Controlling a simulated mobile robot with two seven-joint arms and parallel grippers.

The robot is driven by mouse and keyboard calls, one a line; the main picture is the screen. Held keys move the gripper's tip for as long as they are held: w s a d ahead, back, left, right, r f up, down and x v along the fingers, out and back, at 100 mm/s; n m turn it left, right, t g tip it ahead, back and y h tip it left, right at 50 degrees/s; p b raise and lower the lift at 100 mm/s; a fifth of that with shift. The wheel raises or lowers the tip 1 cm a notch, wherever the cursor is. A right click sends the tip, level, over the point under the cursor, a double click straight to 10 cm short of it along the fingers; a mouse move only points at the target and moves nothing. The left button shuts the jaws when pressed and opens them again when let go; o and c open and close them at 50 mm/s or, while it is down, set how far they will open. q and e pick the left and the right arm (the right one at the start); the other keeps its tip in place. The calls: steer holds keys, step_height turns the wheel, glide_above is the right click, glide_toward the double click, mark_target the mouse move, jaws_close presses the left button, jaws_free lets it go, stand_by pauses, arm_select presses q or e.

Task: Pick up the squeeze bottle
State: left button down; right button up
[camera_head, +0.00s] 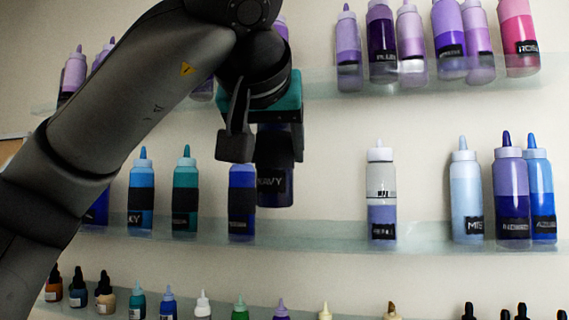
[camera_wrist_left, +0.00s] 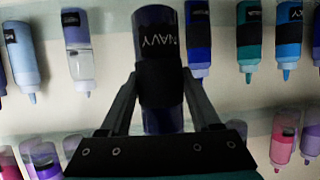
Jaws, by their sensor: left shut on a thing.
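The squeeze bottle is a dark navy bottle with a black label reading NAVY (camera_head: 274,182). In the head view it hangs below my left gripper (camera_head: 262,140), its upper part hidden by the gripper and its base above the middle shelf line. In the left wrist view the NAVY bottle (camera_wrist_left: 156,35) stands between the two fingers of my left gripper (camera_wrist_left: 160,85), which are shut on it around a black band. My right gripper does not show in either view.
The middle glass shelf (camera_head: 320,238) carries a blue bottle (camera_head: 242,200) close on the left and a half-clear bottle (camera_head: 381,195) to the right, with bare shelf between. An upper shelf (camera_head: 330,85) holds purple and pink bottles. Small bottles line the bottom.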

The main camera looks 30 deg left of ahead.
arm_select(q)
steer(key=shift+s+d+b, duration=0.15)
steer(key=shift+s+d, duration=0.15)
steer(key=shift+s, duration=0.85)
steer(key=shift+s+d+b, duration=0.15)
steer(key=shift+s+d, duration=0.1)
steer(key=shift+s, duration=0.85)
steer(key=shift+s+d+b, duration=0.15)
steer(key=shift+s+d, duration=0.15)
steer(key=shift+s, duration=0.85)
